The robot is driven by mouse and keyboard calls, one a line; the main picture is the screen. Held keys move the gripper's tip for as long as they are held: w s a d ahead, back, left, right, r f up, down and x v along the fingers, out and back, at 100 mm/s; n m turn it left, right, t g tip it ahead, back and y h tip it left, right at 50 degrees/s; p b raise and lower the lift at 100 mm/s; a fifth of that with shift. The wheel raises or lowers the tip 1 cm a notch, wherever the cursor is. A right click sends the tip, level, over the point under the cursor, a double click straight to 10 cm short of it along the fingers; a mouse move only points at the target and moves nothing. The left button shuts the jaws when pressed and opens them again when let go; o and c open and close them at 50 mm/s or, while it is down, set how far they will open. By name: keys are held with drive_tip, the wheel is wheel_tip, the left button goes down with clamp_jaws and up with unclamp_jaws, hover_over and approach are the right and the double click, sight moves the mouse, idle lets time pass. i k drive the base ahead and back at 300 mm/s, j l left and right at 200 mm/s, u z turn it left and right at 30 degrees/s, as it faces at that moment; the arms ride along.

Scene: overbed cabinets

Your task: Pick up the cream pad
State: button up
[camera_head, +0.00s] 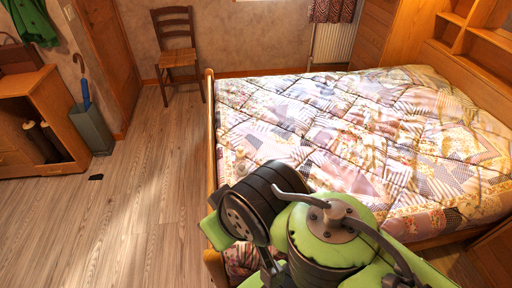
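I cannot make out a cream pad anywhere in the head view. The quilt on the bed has pale cream patches among its pattern, but no separate pad stands out on it. My green and black arm fills the lower middle and right of the view, in front of the bed's near corner. It hides part of the bed and the floor there. The fingers of my gripper do not show, so its state and anything in it are hidden.
The quilted bed (345,130) fills the right side. A wooden chair (177,58) stands by the back wall. At left are a wooden cabinet (62,105), a grey umbrella stand (92,128) and a small dark object (96,177) on the floor. The left floor is mostly clear.

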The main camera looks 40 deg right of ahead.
sight(240, 153)
drive_tip(key=z, duration=1.1)
